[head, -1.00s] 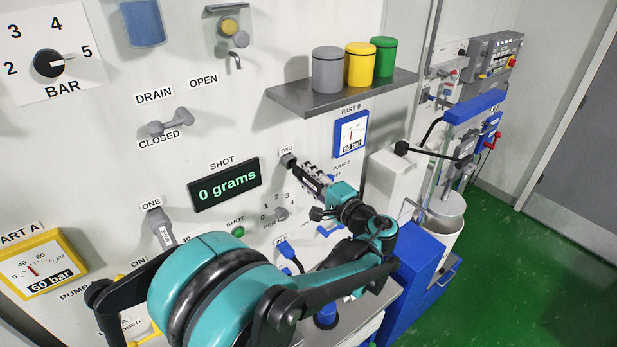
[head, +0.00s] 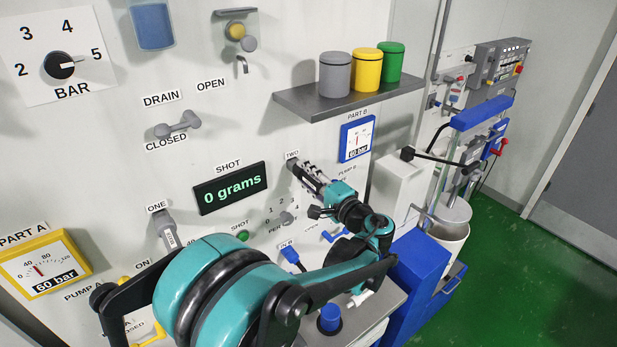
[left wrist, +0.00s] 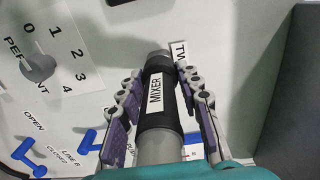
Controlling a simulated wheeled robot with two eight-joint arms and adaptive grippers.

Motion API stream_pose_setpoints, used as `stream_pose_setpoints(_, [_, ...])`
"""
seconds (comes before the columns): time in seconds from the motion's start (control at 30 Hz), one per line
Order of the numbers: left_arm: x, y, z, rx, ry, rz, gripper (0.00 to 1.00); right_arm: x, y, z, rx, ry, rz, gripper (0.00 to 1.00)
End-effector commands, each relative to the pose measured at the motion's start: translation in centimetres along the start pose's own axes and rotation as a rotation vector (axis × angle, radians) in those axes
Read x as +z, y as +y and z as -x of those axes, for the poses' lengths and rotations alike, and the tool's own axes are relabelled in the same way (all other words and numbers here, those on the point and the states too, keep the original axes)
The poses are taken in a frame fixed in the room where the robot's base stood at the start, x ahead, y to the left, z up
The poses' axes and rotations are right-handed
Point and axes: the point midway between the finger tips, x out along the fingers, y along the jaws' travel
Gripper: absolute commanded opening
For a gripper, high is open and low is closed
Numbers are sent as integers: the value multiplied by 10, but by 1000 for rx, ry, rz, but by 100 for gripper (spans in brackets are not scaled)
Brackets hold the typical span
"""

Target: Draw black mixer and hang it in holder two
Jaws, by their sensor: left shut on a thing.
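The mixer (left wrist: 162,97) is a grey tube with a black sleeve and a white MIXER label. My left gripper (head: 303,169) is shut on it, with fingers on both sides of the sleeve in the left wrist view (left wrist: 166,92). In the head view the gripper is at the wall, just below the TWO label (head: 292,154), and mostly covers the mixer. The mixer's far end is beside the partly covered TWO label in the wrist view. Holder two itself is hidden, so I cannot tell whether the mixer sits in it. My right gripper is not in view.
A grey labelled tool (head: 166,232) hangs under the ONE label. The SHOT display (head: 230,188) reads 0 grams. A percent dial (head: 287,218) and blue valve handles (head: 291,256) are close below my gripper. A shelf (head: 345,100) with canisters juts out above.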

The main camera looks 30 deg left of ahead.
Motion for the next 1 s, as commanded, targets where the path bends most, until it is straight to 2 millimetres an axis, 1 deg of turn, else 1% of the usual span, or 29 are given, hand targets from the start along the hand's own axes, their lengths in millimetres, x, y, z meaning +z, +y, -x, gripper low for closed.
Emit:
stream_pose_setpoints(0.2, [0, 0, -6, 0, 0, 0, 0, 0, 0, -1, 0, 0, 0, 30])
stream_pose_setpoints(0.5, [0, -1, -7, -1, 1, 0, 0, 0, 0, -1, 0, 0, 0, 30])
stream_pose_setpoints(0.53, [0, -1, -7, -1, 1, 0, 39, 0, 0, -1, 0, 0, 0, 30])
stream_pose_setpoints(0.57, [0, -1, -7, -1, 1, 0, 47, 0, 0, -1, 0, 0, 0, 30])
stream_pose_setpoints(0.6, [0, -1, -7, -1, 1, 0, 58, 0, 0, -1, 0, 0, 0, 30])
stream_pose_setpoints(0.87, [0, -1, -7, -1, 0, 0, 58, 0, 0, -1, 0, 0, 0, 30])
stream_pose_setpoints(1.0, [0, -1, 0, -1, 1, 0, 58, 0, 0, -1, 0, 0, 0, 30])
